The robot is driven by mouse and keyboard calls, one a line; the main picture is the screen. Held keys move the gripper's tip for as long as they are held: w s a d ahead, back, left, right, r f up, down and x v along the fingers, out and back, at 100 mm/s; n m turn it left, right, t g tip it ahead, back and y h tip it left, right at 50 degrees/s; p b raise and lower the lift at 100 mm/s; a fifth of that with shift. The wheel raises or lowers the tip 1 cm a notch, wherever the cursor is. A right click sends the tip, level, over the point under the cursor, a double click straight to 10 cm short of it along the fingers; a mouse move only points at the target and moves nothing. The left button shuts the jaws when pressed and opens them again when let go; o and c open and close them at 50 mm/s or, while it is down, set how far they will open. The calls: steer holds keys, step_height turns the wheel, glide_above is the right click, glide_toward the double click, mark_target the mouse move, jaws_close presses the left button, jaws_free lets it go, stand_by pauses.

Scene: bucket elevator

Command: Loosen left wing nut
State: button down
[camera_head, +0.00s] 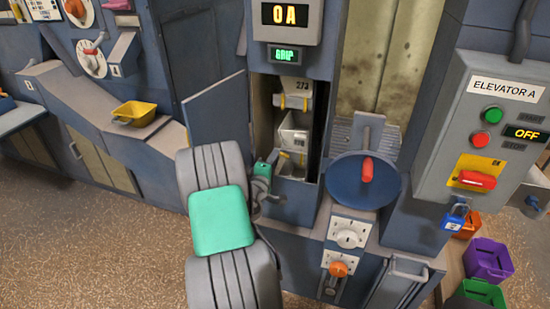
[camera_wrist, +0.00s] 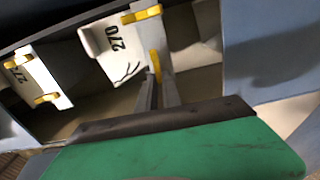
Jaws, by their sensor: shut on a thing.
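Inside the open elevator casing hang grey-white buckets with yellow wing nuts. The lower bucket (camera_head: 293,135) is marked 270 in the wrist view (camera_wrist: 105,50). My gripper (camera_head: 274,160) reaches into the opening from the left, at this lower bucket. In the wrist view its narrow fingers (camera_wrist: 156,82) are shut on the left wing nut (camera_wrist: 155,65), which they partly hide. The other wing nut (camera_wrist: 142,15) of this bucket is free and apart from the fingers. The upper bucket (camera_head: 295,86) has its own pair of yellow wing nuts.
The open casing door (camera_head: 214,112) stands left of the opening. A blue handwheel (camera_head: 345,185) with a red knob is on the right. Beyond it is the Elevator A panel (camera_head: 495,125), showing OFF, with a blue padlock (camera_head: 454,218). A display (camera_head: 285,15) reads 0A.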

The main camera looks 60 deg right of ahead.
steer(key=c, duration=1.8)
jaws_free()
steer(key=shift+w+a, duration=0.1)
steer(key=shift+w, duration=0.1)
steer(key=shift+o, duration=1.4)
steer(key=shift+s, duration=0.15)
steer(key=s+a+b, duration=0.1)
steer(key=a+b, duration=0.1)
steer(key=a, duration=0.5)
steer(key=shift+s+a, duration=0.15)
steer(key=shift+a, duration=0.15)
